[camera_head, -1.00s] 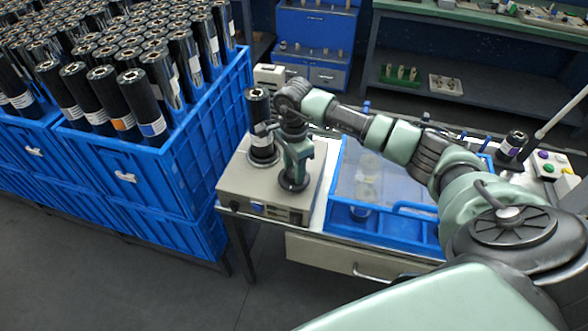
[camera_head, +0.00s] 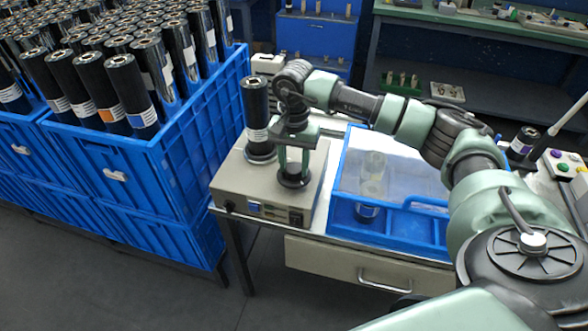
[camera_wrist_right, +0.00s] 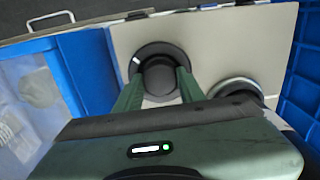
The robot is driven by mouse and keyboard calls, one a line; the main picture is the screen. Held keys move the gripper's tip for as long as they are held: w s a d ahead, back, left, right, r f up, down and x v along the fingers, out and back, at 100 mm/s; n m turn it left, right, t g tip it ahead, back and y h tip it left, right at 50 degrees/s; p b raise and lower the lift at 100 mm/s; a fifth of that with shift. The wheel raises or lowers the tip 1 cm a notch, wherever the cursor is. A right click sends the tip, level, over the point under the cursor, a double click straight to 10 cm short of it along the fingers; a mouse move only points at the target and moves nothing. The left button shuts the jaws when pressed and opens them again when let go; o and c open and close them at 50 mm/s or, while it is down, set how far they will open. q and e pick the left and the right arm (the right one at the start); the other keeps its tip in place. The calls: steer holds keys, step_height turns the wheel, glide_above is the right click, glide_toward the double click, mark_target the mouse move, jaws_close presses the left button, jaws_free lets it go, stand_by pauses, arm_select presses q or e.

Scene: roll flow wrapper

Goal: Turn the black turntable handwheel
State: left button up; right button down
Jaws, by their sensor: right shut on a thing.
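The black handwheel (camera_head: 295,180) sits on top of the beige machine box, near its right side. In the right wrist view the round black handwheel (camera_wrist_right: 158,72) has a raised knob and a small white mark at its left edge. My right gripper (camera_head: 293,168) points down over it, and its two green fingers are shut on the knob from both sides. A black roll (camera_head: 255,112) with a white label stands upright on the turntable, left of the gripper. The turntable's round edge shows at the right in the wrist view (camera_wrist_right: 236,86). My left gripper is out of view.
Large blue crates (camera_head: 105,165) full of black rolls stand left of the machine. A blue tray with a clear cover (camera_head: 350,212) lies close on the right. A button panel (camera_head: 562,165) is at the far right. The machine box (camera_head: 268,196) has a small front panel.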

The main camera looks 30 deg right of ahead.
mark_target(294, 168)
steer(key=shift+n+b, duration=0.3)
steer(key=shift+n, duration=0.3)
steer(key=c, duration=0.9)
jaws_free()
steer(key=shift+o, duration=0.2)
steer(key=shift+r, duration=0.1)
step_height(294, 168, up, 8)
steer(key=shift+f+b, duration=0.15)
steer(key=shift+b, duration=0.3)
steer(key=shift+f, duration=0.1)
